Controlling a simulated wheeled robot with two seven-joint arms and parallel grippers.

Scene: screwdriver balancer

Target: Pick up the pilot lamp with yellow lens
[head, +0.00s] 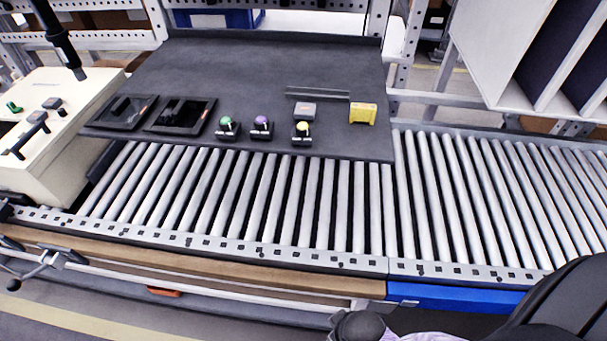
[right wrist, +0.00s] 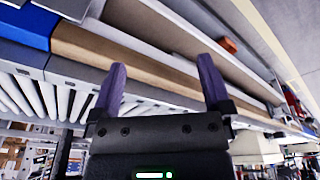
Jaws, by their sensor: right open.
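The pilot lamp with yellow lens (head: 302,131) stands on the dark mat (head: 340,145) near its front edge, in the head view. A pilot lamp with purple lens (head: 262,126) and one with green lens (head: 227,126) stand in a row to its left. My right gripper (right wrist: 162,85) shows in the right wrist view with its two purple fingers apart and nothing between them. It is away from the lamps, which are not in that view. My left gripper is not in view.
A grey block (head: 305,110) sits just behind the yellow lamp, and a yellow box (head: 363,113) stands to its right. Two black trays (head: 180,117) lie on the mat's left. A roller conveyor (head: 250,205) runs in front. A white machine (head: 60,125) stands at left.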

